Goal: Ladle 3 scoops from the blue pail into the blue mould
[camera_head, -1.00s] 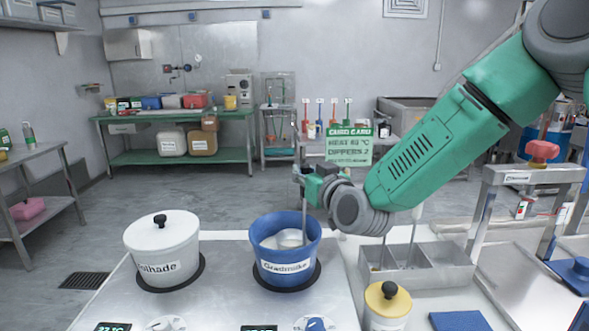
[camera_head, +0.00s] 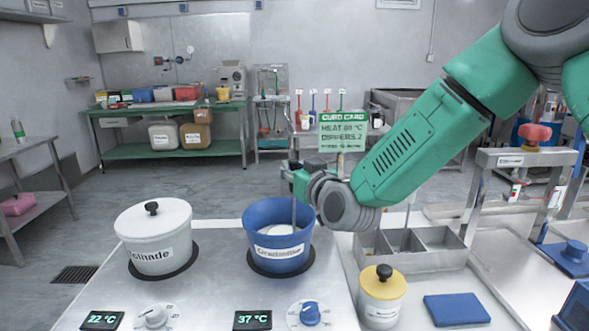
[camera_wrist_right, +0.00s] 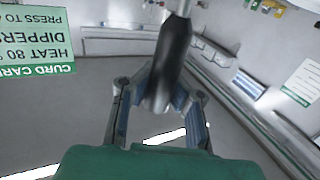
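The blue pail (camera_head: 272,248) stands on the right hob plate, with pale contents inside. My right gripper (camera_head: 300,178) is above its back right rim. It is shut on the dark handle (camera_wrist_right: 172,65) of a ladle, which passes between the fingers in the right wrist view (camera_wrist_right: 160,100). The ladle's thin shaft (camera_head: 294,208) goes down into the pail; its bowl is not clear. My left gripper is out of view.
A lidded white pot (camera_head: 158,240) stands left of the pail. A yellow-lidded jar (camera_head: 382,300), a blue flat block (camera_head: 457,310) and a metal compartment tray (camera_head: 425,258) lie to the right, before a press frame (camera_head: 520,160).

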